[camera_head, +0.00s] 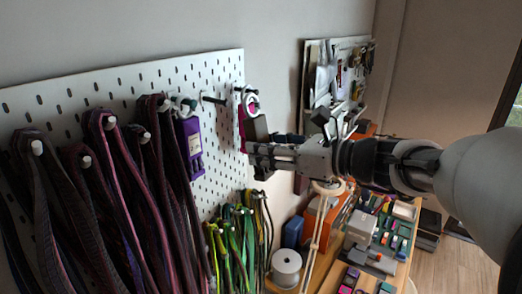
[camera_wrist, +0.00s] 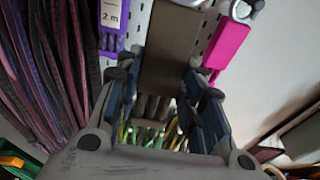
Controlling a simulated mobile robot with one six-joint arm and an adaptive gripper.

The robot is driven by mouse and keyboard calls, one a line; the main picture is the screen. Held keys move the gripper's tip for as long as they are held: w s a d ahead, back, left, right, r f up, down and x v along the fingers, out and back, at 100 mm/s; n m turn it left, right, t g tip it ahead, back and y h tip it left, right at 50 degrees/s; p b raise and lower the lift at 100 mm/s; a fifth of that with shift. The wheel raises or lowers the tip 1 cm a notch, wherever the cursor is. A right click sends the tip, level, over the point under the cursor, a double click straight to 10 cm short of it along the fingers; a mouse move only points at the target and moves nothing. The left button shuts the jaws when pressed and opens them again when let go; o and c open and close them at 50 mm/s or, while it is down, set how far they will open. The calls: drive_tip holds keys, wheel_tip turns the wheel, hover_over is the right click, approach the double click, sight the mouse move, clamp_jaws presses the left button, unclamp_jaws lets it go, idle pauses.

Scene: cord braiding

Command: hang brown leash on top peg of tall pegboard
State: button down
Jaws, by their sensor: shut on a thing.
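My gripper (camera_head: 256,152) is shut on the brown leash (camera_head: 257,128), a flat brown block that stands up from between the fingers. In the wrist view the leash (camera_wrist: 175,50) fills the space between the fingertips (camera_wrist: 163,80), and its upper end runs out of the frame. The tall white pegboard (camera_head: 75,88) is behind and left of the gripper. A dark peg (camera_head: 213,98) near its top shows bare, left of and above the gripper. I cannot tell whether the leash touches the board.
A purple leash (camera_head: 190,145) hangs left of the bare peg. A pink leash (camera_wrist: 232,47) with a white ring hangs close right of the held leash. Many dark cords (camera_head: 120,170) hang at left, green-yellow cords (camera_head: 235,240) below. A crowded workbench (camera_head: 375,240) lies lower right.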

drive_tip(key=x, duration=0.9)
drive_tip(key=shift+w+a+r+b, duration=0.15)
drive_tip(key=shift+w+a+b, duration=0.1)
drive_tip(key=shift+b, duration=0.15)
idle(0.4)
idle(0.6)
drive_tip(key=c, duration=1)
unclamp_jaws()
drive_tip(key=shift+s, duration=0.1)
